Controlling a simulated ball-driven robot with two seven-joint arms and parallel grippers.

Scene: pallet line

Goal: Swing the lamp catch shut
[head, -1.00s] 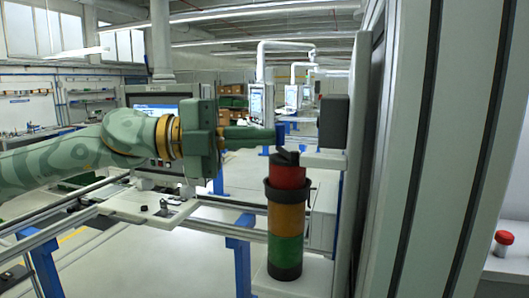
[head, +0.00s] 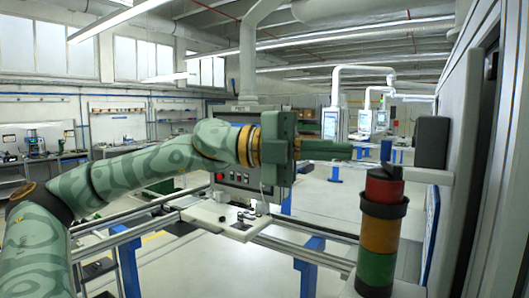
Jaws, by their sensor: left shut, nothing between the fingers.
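The lamp is a stack light with red (head: 384,191), amber (head: 380,233) and green (head: 375,268) sections, upright at the right. A black collar rings it below the red section. On its top is a dark cap (head: 391,171), with a small dark blue upright piece (head: 386,151) above it. I cannot tell for certain which part is the catch or how far it is swung. My left gripper (head: 350,150) is shut and empty. Its green fingers point right, at about the height of the blue piece, with a visible gap to its left. My right gripper is not in view.
A dark box (head: 431,145) on a pale bracket (head: 425,175) stands just right of the lamp top. A tall grey cabinet (head: 490,190) fills the right edge. A control panel (head: 240,180) and rails (head: 150,208) lie behind and below my left arm.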

